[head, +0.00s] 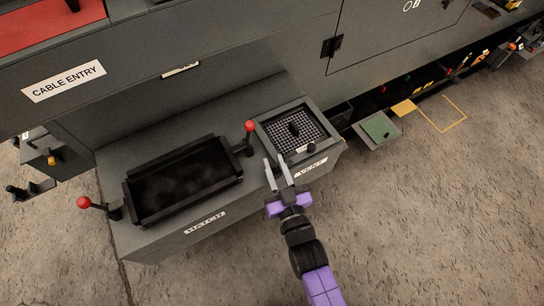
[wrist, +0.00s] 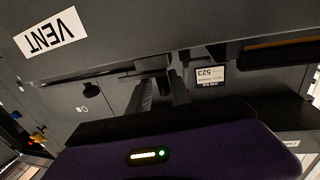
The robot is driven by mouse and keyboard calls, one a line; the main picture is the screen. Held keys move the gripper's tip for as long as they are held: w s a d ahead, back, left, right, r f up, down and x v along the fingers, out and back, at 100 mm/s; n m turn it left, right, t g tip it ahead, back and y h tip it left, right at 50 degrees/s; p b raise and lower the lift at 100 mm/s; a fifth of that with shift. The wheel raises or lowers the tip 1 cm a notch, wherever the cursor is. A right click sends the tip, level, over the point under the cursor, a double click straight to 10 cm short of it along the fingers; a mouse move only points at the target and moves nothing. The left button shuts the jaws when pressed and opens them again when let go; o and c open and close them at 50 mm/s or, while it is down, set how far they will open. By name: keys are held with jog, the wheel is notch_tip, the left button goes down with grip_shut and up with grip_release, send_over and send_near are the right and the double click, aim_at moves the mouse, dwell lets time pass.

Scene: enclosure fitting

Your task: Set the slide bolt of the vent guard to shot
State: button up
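The vent guard (head: 275,133) is a pale mesh panel in a dark square frame, on the right end of the low grey housing. A dark handle (head: 294,129) stands on the mesh. A small dark knob beside a pale patch (head: 305,149) sits at its near edge; it may be the slide bolt, but its setting is too small to tell. My gripper (head: 274,160) is open and empty, its two fingers apart at the housing's front edge, just left of the VENT label (head: 311,168). The label shows inverted in the wrist view (wrist: 51,34); the bolt cannot be made out there.
Left of the vent, a black hatch tray (head: 182,207) has red-knobbed levers at the back right (head: 249,127) and front left (head: 84,202). A green-topped box (head: 379,128) stands right of the housing. The floor at the right front is clear.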

aim_at(276, 168)
jog(key=shift+v, duration=2.45)
jog(key=shift+s+d+f, duration=0.1)
jog(key=shift+s+d, duration=0.15)
jog(key=shift+s, duration=0.05)
jog(key=s+d+r+m+h, duration=0.1)
jog(key=s+d+r+h, duration=0.1)
jog(key=s+d+r, duration=0.3)
jog(key=s+d+r+m+g+h, duration=0.1)
jog(key=s+d+r, duration=0.3)
jog(key=s+d, duration=0.4)
jog(key=s+d+r+m+h, duration=0.2)
jog(key=s+d+r+h, duration=0.2)
jog(key=s, duration=0.9)
jog(key=d+r, duration=0.1)
jog(key=d, duration=0.2)
jog(key=shift+r+m+g, duration=0.3)
jog(key=shift+r+g, duration=0.05)
jog(key=shift+g, duration=0.05)
